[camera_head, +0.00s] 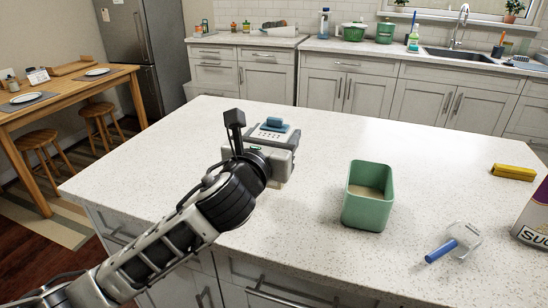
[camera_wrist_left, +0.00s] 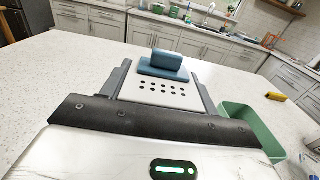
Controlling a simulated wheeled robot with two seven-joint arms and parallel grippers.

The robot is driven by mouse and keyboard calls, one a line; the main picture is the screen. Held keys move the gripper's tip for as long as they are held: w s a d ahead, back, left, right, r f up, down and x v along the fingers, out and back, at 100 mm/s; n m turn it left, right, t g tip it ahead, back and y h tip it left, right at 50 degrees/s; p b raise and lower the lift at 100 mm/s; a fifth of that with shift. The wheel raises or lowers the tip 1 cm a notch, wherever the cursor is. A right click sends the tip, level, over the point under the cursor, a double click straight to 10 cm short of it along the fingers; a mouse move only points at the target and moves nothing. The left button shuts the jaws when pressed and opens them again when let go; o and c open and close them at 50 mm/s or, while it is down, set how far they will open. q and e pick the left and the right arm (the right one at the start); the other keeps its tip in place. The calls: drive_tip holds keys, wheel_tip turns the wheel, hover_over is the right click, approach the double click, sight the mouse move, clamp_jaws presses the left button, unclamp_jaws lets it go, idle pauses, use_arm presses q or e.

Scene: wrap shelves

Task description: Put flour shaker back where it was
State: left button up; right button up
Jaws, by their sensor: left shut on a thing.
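The flour shaker (camera_head: 271,134) has a white top with several small holes and a blue raised piece. My left gripper (camera_head: 279,150) is shut on it at the left part of the island counter. In the left wrist view the shaker's holed top (camera_wrist_left: 163,92) shows between the two grey fingers of my left gripper (camera_wrist_left: 160,95), with the blue piece at its far edge. The shaker looks upright. The gripper hides most of its body, and I cannot tell whether its base touches the counter. My right gripper is not in view.
A green open bin (camera_head: 366,210) with pale contents stands right of the shaker. A clear scoop with a blue handle (camera_head: 441,251), a yellow block (camera_head: 513,172) and a sugar package (camera_head: 535,220) lie or stand farther right. The counter (camera_head: 190,135) behind and left of the shaker is bare.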

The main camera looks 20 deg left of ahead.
use_arm(q)
drive_tip(key=shift+w+f, duration=0.2)
drive_tip(key=f, duration=0.3)
drive_tip(key=shift+w+a+f+b, duration=0.2)
drive_tip(key=shift+w+b, duration=0.2)
drive_tip(key=shift+f, duration=0.3)
drive_tip(key=shift+f, duration=0.2)
drive_tip(key=o, duration=1.2)
drive_tip(key=shift+c, duration=0.2)
drive_tip(key=shift+r, duration=0.15)
drive_tip(key=s, duration=1.2)
drive_tip(key=shift+a, duration=0.2)
